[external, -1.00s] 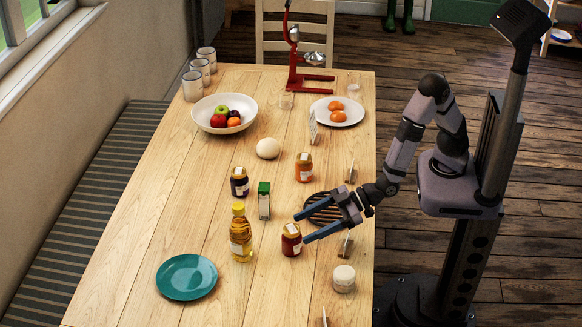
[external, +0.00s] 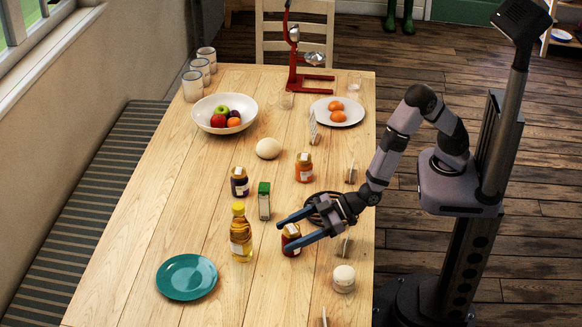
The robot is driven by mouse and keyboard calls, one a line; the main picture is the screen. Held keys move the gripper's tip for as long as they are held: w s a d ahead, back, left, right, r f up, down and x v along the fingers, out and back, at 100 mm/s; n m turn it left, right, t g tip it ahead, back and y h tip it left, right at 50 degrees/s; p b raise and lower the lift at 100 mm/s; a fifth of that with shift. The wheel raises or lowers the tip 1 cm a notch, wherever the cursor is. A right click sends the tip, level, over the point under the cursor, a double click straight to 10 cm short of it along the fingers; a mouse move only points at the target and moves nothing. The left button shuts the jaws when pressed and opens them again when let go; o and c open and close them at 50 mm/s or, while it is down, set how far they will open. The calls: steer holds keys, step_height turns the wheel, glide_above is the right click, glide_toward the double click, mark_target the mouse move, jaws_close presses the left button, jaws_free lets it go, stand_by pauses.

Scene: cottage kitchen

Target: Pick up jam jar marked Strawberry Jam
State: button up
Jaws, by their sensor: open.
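A red jam jar (external: 291,246) with a gold lid and a pale label stands upright on the table, near its right side. Its lettering is too small to read. My gripper (external: 281,235) is open, its two blue fingers pointing left, one on each side of the red jar as seen from here. I cannot tell whether either finger touches it. Part of the jar is hidden by the fingers. An orange jar (external: 304,167) and a dark purple jar (external: 239,182) stand farther back, both upright with gold lids.
An oil bottle (external: 241,233) stands just left of my fingertips. A green and white box (external: 264,201) is behind it. A white lidded pot (external: 344,279) is in front on the right. A dark round trivet (external: 321,205) lies partly under my gripper. The teal plate (external: 187,277) is front left.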

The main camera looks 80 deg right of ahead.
steer(key=c, duration=1.4)
steer(key=shift+r, duration=0.4)
jaws_close()
step_height(320, 180, up, 10)
steer(key=shift+f+p, duration=0.25)
steer(key=shift+p, duration=0.25)
